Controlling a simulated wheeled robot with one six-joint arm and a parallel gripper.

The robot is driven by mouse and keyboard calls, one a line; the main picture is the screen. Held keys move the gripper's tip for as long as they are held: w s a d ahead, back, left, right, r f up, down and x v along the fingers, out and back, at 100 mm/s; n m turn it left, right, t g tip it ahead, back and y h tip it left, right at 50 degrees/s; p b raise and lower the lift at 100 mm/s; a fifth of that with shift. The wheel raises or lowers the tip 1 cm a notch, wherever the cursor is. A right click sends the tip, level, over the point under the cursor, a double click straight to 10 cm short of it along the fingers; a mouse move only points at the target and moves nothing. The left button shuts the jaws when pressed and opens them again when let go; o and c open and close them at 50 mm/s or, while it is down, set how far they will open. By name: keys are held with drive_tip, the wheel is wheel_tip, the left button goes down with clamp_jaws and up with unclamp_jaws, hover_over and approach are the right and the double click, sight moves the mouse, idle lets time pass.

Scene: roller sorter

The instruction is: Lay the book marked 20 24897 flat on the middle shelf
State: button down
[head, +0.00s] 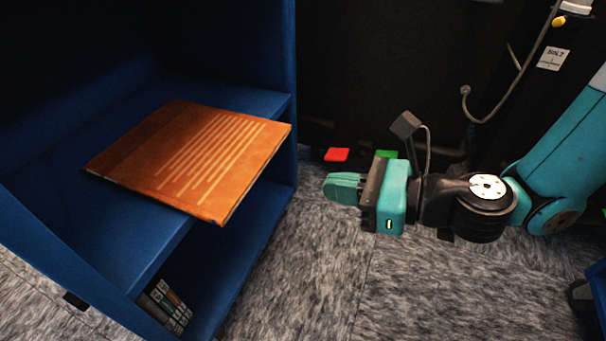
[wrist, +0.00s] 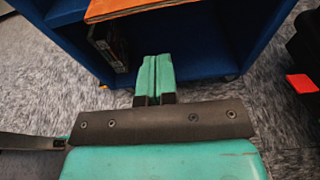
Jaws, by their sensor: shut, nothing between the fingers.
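An orange book (head: 196,155) with pale printed lines lies flat on the blue middle shelf (head: 157,254). Its near right corner sticks out past the shelf's front edge. I cannot read a number on it. In the wrist view, the book's edge (wrist: 125,9) shows at the top. My gripper (head: 342,188) is to the right of the shelf unit, apart from the book, with its green fingers shut and empty. The fingers also show in the wrist view (wrist: 154,75), pointing toward the shelf unit.
Another book or books (head: 166,304) stand in the lower compartment; they also show in the wrist view (wrist: 108,45). A red block (head: 337,154) and a green block (head: 386,154) lie behind my gripper. Grey carpet between the unit and my arm is clear.

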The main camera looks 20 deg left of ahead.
drive_tip(key=p, duration=0.1)
approach(251, 162)
drive_tip(key=a+f, duration=0.2)
drive_tip(key=a, duration=0.1)
drive_tip(key=shift+w, duration=0.15)
drive_tip(key=shift+r+p+x, duration=0.3)
drive_tip(key=shift+p+x, duration=0.95)
drive_tip(key=shift+x, duration=0.05)
drive_tip(key=shift+r+p+x, duration=0.25)
drive_tip(key=shift+p+x, duration=0.95)
drive_tip(key=shift+x, duration=0.05)
drive_tip(key=shift+r+p+x, duration=0.3)
drive_tip(key=shift+p+x, duration=0.95)
drive_tip(key=shift+x, duration=0.05)
drive_tip(key=shift+a, duration=0.15)
drive_tip(key=shift+d+f, duration=0.1)
drive_tip(key=shift+d, duration=0.15)
drive_tip(key=f+b+v, duration=0.2)
drive_tip(key=v, duration=0.9)
drive_tip(key=shift+d, duration=0.35)
